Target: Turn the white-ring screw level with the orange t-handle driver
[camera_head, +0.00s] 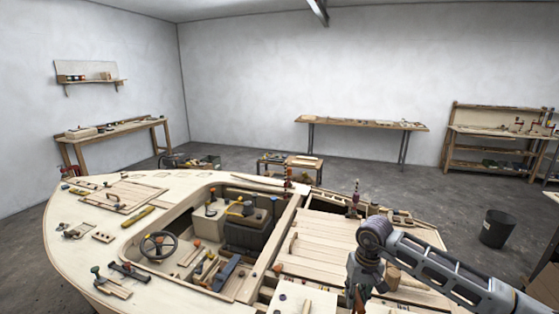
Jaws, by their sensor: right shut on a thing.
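My right gripper (358,295) points down over the right rear part of the plywood hull (70,235), near the bottom edge of the picture. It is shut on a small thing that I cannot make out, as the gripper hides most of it. I cannot pick out the white-ring screw. I cannot tell for sure which of the small orange-marked items is the orange t-handle driver. A small tool with an orange part (277,267) lies on the deck left of the gripper. My left gripper is not in view.
The cockpit opening holds a steering wheel (158,245) and a dark seat (245,235). Small tools and wood pieces lie on the deck. A black bin (496,228) stands on the floor at right. Workbenches (360,124) line the walls. Open floor surrounds the hull.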

